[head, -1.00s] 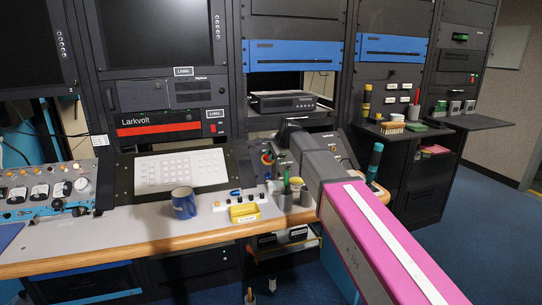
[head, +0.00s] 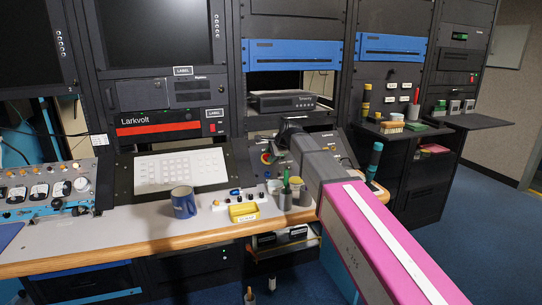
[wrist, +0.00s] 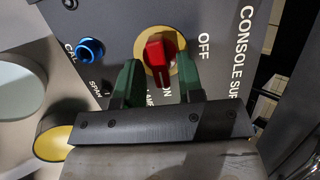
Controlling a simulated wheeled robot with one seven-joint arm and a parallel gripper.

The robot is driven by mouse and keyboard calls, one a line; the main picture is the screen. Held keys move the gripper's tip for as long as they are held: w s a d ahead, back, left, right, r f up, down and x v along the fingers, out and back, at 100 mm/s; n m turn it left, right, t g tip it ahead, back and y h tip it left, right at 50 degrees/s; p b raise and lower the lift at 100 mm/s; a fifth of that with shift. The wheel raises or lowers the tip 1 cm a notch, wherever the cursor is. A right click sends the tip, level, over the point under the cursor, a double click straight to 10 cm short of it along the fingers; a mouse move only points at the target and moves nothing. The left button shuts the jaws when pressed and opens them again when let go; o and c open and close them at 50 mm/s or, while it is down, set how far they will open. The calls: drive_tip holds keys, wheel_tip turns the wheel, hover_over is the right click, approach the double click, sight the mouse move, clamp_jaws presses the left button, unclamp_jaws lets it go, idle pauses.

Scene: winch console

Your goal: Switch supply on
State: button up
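The supply switch is a red knob (wrist: 160,60) on a round yellow plate, set in a grey panel marked CONSOLE SUPPLY. In the wrist view OFF is printed to its right and ON below it, partly hidden by my gripper. The red knob also shows small in the head view (head: 267,158), beside my gripper. My gripper (wrist: 159,75) is open, with one green finger on each side of the knob. There are visible gaps between the fingers and the red grip. The knob's exact setting is hard to tell.
A blue knob (wrist: 90,50) and a yellow-topped round part (wrist: 62,136) lie left of my gripper in the wrist view.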

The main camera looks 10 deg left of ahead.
idle(0.3)
drive_tip(key=v, duration=1)
drive_tip(key=shift+s+d+r, duration=0.15)
drive_tip(key=shift+d+r, duration=0.05)
drive_tip(key=shift+r, duration=0.15)
